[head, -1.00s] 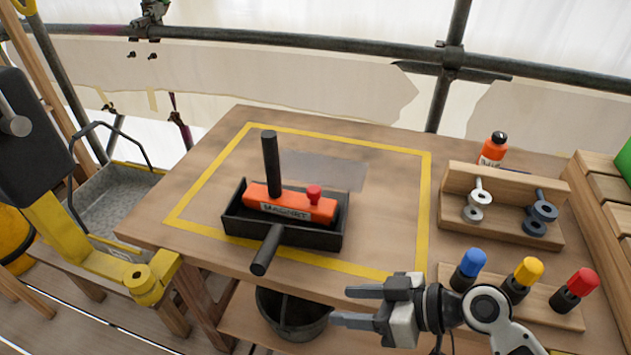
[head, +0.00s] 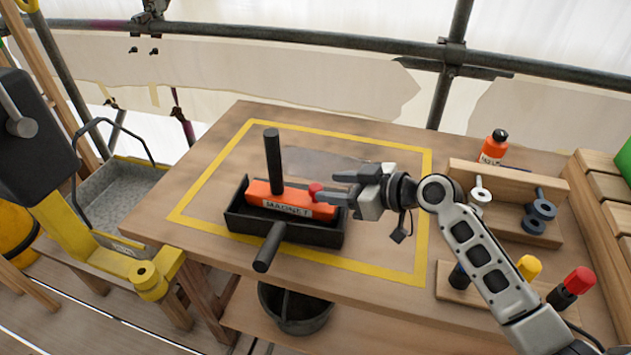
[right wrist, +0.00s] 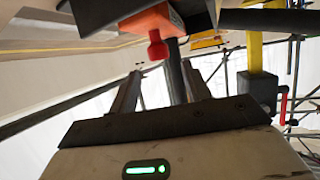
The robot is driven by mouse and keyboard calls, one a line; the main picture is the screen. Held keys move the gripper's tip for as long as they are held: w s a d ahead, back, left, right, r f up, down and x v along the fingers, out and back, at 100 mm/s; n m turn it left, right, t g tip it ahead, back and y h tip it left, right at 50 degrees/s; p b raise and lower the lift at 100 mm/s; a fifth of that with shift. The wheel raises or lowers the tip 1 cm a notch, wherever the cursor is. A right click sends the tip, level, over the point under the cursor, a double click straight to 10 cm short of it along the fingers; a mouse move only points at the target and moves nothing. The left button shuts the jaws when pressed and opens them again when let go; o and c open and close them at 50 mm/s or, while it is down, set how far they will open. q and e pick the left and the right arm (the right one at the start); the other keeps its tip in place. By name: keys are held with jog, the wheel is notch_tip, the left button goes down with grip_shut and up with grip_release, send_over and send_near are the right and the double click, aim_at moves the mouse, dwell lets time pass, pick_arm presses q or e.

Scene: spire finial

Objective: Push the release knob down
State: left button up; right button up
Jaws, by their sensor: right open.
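The release knob (head: 315,190) is a small red knob on the right end of the orange magnet block (head: 262,197), which bears a MAGNET label. The block sits in a black tray (head: 245,226) with a black post and a black handle. My right gripper (head: 340,188) is open, its fingertips close to the right side of the knob; I cannot tell whether they touch it. In the right wrist view the red knob (right wrist: 157,48) shows ahead between the two fingers (right wrist: 160,85), with the orange block (right wrist: 152,20) behind it. My left gripper is not in view.
The wooden table (head: 170,225) has a yellow taped border around the tray. At right stand a wooden rack (head: 500,185) with metal pieces, an orange bottle (head: 493,148), and coloured-cap markers, partly behind my arm. A metal bucket (head: 297,308) is below the table edge.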

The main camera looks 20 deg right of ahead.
aim_at(314, 186)
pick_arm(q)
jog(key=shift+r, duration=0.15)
pick_arm(e)
jog(key=shift+x, duration=2.7)
